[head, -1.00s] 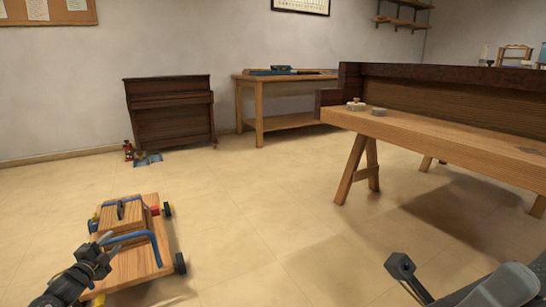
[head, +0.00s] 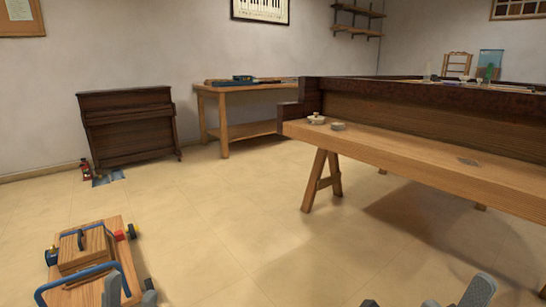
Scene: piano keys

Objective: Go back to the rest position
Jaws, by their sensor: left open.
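My left gripper (head: 130,284) shows at the bottom left edge, with two grey fingers apart. It is open, with nothing seen between the fingers. It overlaps the right part of a wooden cart in the picture; I cannot tell whether they touch. Grey parts of my right arm or gripper (head: 478,291) show at the bottom right edge. They are mostly cut off, so its jaws cannot be judged. No piano keys are seen up close.
A wooden cart (head: 108,237) with a blue handle stands on the floor at lower left. A dark upright piano (head: 128,128) and a workbench (head: 240,131) stand by the wall. A long wooden bench (head: 400,155) fills the right. The middle floor is clear.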

